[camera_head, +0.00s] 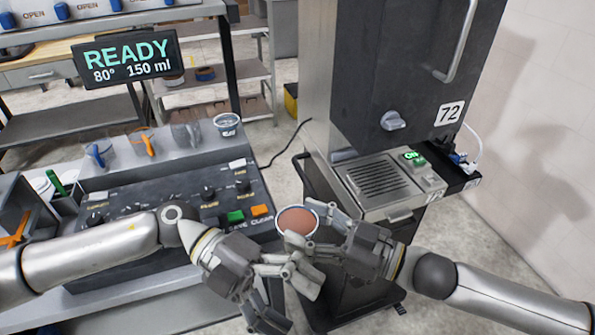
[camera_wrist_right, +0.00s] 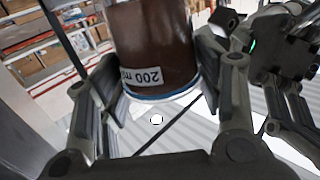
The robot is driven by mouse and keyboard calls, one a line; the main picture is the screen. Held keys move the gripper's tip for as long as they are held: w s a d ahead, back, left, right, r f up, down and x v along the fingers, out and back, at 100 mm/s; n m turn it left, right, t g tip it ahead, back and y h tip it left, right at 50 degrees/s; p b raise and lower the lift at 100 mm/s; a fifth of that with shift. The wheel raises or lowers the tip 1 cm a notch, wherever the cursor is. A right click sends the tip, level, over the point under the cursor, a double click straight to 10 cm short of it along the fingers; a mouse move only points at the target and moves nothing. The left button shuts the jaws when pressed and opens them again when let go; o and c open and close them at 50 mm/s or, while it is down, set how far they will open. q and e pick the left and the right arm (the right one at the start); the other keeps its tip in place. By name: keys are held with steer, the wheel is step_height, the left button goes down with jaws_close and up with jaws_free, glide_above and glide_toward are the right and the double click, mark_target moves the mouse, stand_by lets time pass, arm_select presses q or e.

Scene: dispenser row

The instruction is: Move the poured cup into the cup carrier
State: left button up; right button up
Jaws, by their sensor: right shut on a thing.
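The poured cup (camera_head: 297,221) shows an open top with a brown surface inside a pale rim. My right gripper (camera_head: 312,228) is shut on it, in front of the control panel. In the right wrist view the brown cup (camera_wrist_right: 152,45), with a "200 ml" label, sits between the two fingers. My left gripper (camera_head: 288,292) is open and seems empty, just below and left of the cup in the head view. Its linkage also shows at the right of the wrist view (camera_wrist_right: 285,60). I cannot make out a cup carrier.
The control panel (camera_head: 165,212) has knobs and green and orange buttons. A small cup (camera_head: 227,125) stands on the ledge behind it. A dark machine marked 72 (camera_head: 405,75) with a grated tray (camera_head: 377,183) is at the right. A READY display (camera_head: 128,60) hangs upper left.

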arm_select(q)
steer(key=w+a+m+t+y, duration=0.3)
steer(key=w+a+m+t, duration=0.3)
steer(key=w, duration=0.5)
steer(key=m+t+y, duration=0.2)
steer(key=m+y, duration=0.2)
steer(key=m, duration=1.3)
glide_toward(298, 223)
steer(key=r, duration=0.2)
steer(key=s+d+r+m+y, duration=0.1)
steer(key=d+r+m+y, duration=0.15)
steer(key=m, duration=0.65)
steer(key=s+d+r+m+y, duration=0.15)
steer(key=m+y, duration=0.25)
steer(key=m, duration=0.5)
steer(key=shift+g+h, duration=0.25)
steer(key=shift+g, duration=0.15)
steer(key=f, duration=0.7)
steer(key=d+f, duration=0.1)
steer(key=f, duration=0.3)
steer(key=shift+w, duration=0.1)
steer(key=shift+c, duration=0.4)
